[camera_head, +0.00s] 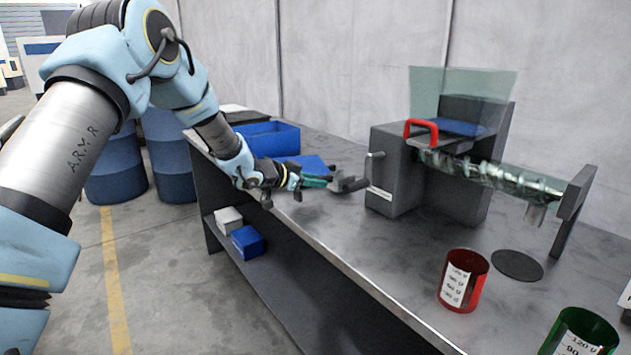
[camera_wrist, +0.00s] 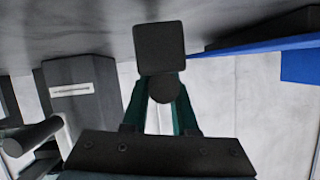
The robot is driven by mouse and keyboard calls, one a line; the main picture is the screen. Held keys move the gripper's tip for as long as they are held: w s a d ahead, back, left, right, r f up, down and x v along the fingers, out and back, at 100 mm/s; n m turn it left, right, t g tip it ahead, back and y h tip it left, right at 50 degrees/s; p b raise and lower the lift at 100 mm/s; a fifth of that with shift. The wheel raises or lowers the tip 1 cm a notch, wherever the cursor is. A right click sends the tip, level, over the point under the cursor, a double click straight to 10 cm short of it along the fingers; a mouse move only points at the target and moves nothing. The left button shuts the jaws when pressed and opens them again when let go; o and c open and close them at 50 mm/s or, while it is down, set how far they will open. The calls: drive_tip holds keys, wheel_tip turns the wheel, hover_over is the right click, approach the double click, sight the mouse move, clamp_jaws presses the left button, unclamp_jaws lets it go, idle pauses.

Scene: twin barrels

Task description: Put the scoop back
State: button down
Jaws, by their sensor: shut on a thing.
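My gripper (camera_head: 316,182) is shut on a dark grey scoop (camera_head: 351,184), over the bench near its back-left part. The scoop's head points to the right, toward the grey machine. In the wrist view the scoop (camera_wrist: 159,45) shows as a dark squarish head with a round handle end between my two green fingers (camera_wrist: 161,108). I cannot tell whether the scoop touches the bench top. A blue open bin (camera_head: 268,129) and a flat blue piece (camera_head: 306,163) lie just behind my gripper.
The grey machine (camera_head: 397,150) with a crank, clear hopper and clear screw tube stands right of the scoop. A red cup (camera_head: 479,290), black disc (camera_head: 518,265) and green cup (camera_head: 600,325) stand at the front right. The bench front (camera_head: 345,245) is clear. Blue barrels (camera_head: 115,170) stand behind left.

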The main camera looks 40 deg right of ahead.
drive_tip(key=shift+f+b, duration=0.35)
drive_tip(key=shift+f, duration=0.2)
drive_tip(key=c, duration=0.6)
unclamp_jaws()
drive_tip(key=shift+a, duration=0.1)
